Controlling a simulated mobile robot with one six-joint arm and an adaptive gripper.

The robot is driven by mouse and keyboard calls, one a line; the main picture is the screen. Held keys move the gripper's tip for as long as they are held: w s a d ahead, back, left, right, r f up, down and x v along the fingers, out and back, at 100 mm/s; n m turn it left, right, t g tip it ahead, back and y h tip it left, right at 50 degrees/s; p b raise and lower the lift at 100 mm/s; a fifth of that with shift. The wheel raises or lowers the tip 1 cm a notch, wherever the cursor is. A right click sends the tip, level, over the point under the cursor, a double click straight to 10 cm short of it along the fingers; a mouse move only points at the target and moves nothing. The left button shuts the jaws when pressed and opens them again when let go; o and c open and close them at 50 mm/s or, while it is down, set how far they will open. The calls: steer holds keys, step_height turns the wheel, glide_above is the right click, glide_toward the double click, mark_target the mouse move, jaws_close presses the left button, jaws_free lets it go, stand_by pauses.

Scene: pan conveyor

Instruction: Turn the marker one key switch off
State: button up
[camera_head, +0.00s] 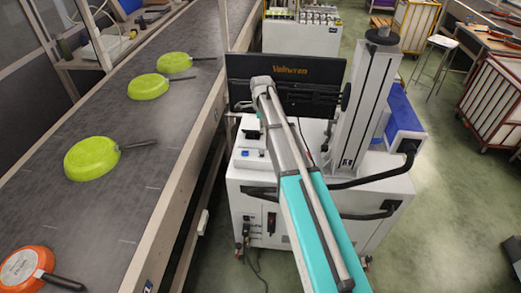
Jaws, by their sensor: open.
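The marker is a white cabinet (305,228) with a black monitor (285,82) reading "Valiwren" and a tall grey column (367,105). A small control box (252,158) with a blue part sits on its left top edge. A red switch (271,218) shows on the cabinet's front. I cannot tell which part is the key switch, or its position. My arm reaches forward over the cabinet, its wrist in front of the monitor. My gripper (243,106) seems to be the small dark part left of the wrist, open and above the control box, apart from it.
A dark conveyor (125,215) runs along the left with several green pans and an orange pan (27,269). Its side rail stands close to the cabinet's left side. Cables hang from the cabinet's front. Green floor (445,225) is free on the right; wheeled crates (494,100) stand beyond.

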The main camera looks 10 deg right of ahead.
mark_target(262, 152)
steer(key=shift+f, duration=0.15)
step_height(262, 152, down, 14)
steer(key=b, duration=1.4)
steer(key=shift+r, duration=0.25)
stand_by(0.4)
jaws_close()
